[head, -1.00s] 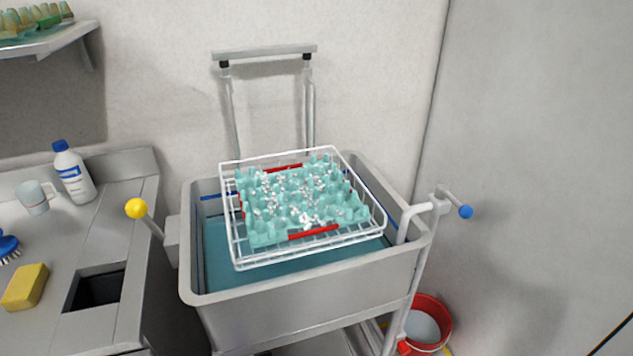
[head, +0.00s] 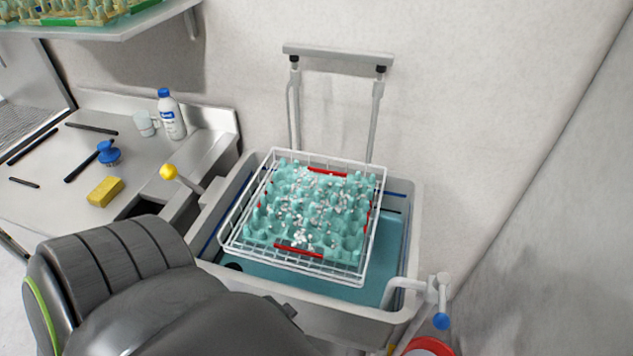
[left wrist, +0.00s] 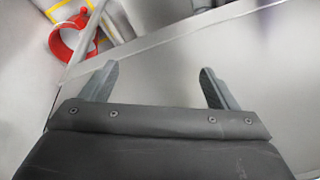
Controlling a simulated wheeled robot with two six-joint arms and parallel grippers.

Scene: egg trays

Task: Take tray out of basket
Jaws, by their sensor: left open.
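The teal egg tray (head: 345,188), dotted with white specks, lies inside a white wire basket (head: 234,241) with red strips at its sides. The basket rests over the grey sink (head: 335,309), with teal water or surface beneath it. My left arm covers the lower left of the head view, in front of the sink, and its gripper's jaws do not show there. In the left wrist view my left gripper (left wrist: 160,84) is open and empty, with a plain grey surface behind it. The tray and basket are not in that view. My right gripper is not in view.
A yellow-knobbed lever (head: 168,172) stands left of the sink and a blue-tipped one (head: 440,321) at its right front. The counter holds a yellow sponge (head: 105,191), blue brush (head: 108,152), mug (head: 146,124) and bottle (head: 171,118). A red bucket (head: 428,346) stands below right.

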